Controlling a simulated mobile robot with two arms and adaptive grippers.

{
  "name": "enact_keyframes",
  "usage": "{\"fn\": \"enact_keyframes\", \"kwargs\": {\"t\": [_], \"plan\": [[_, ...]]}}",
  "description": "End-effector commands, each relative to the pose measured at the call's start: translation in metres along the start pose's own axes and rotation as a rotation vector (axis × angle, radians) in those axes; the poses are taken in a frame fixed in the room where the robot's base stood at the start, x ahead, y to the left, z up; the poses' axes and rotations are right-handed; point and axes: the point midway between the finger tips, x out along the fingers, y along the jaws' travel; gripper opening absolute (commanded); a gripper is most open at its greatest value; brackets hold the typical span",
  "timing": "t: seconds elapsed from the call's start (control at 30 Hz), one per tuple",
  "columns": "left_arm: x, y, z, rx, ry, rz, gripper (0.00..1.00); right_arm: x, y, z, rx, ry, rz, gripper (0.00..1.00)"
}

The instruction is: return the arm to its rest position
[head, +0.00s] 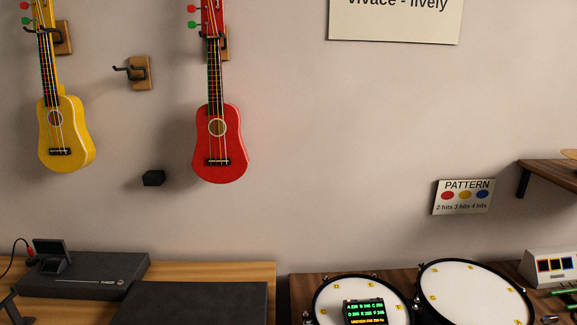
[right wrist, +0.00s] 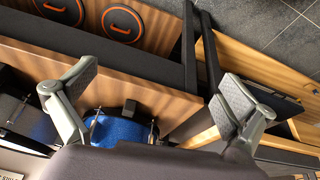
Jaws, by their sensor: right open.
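My right gripper (right wrist: 156,92) shows in the right wrist view. Its two grey fingers are spread wide apart and nothing is between them that I can see it holding. Neither arm shows in the head view, and my left gripper is in no view.
In the head view, a yellow ukulele (head: 68,128) and a red ukulele (head: 231,150) hang on the wall beside an empty hook (head: 139,72). Two white drums (head: 475,290) stand below a pattern sign (head: 463,197). A wooden shelf (head: 552,172) juts out at right.

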Motion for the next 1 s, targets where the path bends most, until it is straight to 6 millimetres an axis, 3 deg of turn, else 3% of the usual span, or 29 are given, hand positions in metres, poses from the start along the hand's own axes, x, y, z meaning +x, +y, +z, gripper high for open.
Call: {"fn": "enact_keyframes", "kwargs": {"t": [0.03,0.27,0.57,0.8,1.0], "plan": [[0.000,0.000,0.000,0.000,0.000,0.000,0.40,-0.005,-0.003,0.016,-0.007,-0.041,-0.007,1.00],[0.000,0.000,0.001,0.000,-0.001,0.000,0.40,0.051,-0.004,0.018,-0.009,-0.056,-0.009,1.00],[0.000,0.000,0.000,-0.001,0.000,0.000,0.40,0.141,-0.009,0.047,-0.014,-0.096,-0.016,1.00],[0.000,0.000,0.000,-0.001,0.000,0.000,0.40,0.237,-0.015,0.111,-0.023,-0.144,-0.022,1.00],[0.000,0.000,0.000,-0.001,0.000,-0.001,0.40,0.296,-0.018,0.184,-0.033,-0.184,-0.027,1.00]]}}
